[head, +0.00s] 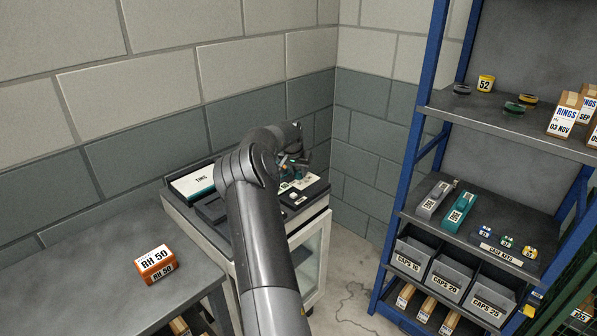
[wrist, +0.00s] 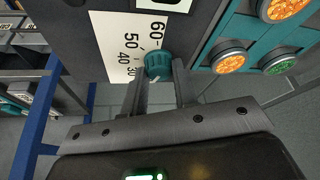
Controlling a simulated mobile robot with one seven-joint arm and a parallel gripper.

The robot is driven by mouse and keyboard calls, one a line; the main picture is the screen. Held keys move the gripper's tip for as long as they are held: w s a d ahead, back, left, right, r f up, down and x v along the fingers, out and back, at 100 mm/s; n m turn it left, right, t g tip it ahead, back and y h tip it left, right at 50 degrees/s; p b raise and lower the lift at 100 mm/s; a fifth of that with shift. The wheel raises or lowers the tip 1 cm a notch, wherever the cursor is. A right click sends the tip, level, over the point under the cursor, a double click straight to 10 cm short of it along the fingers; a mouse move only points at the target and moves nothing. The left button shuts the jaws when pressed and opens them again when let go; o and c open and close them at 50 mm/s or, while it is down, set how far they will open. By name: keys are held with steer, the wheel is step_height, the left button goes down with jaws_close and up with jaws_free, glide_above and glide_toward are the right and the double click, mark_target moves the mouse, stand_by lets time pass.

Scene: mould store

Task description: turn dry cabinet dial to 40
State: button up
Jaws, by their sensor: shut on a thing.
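The dry cabinet (head: 308,262) is a pale cabinet with a glass door, against the wall in the head view and partly hidden by my arm. Its teal dial (wrist: 157,64) shows in the wrist view, beside a white scale plate (wrist: 118,32) marked 30, 40, 50 and 60. My gripper (wrist: 160,74) is shut on the dial, one finger on each side. A small white mark shows at the dial's lower edge, near the 30 end, partly hidden by the fingers; I cannot read its exact setting. In the head view my arm hides most of the gripper.
A white-and-teal TINS box (head: 196,182) lies on the cabinet top. Orange and green round items (wrist: 230,60) sit close right of the dial. An orange RH 50 block (head: 155,264) lies on the left table. A blue shelf rack (head: 410,165) stands right, with floor between.

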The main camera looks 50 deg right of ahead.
steer(key=m+g, duration=0.1)
steer(key=m, duration=0.2)
steer(key=m+g, duration=0.1)
steer(key=m, duration=0.3)
steer(key=shift+w+g, duration=0.2)
steer(key=shift+g, duration=0.2)
steer(key=m+g, duration=0.1)
steer(key=m, duration=0.4)
steer(key=shift+w+m+g+y, duration=0.1)
steer(key=shift+m+g+y, duration=0.2)
steer(key=shift+m+g, duration=0.1)
steer(key=shift+m, duration=0.4)
steer(key=o, duration=1)
steer(key=shift+n, duration=0.3)
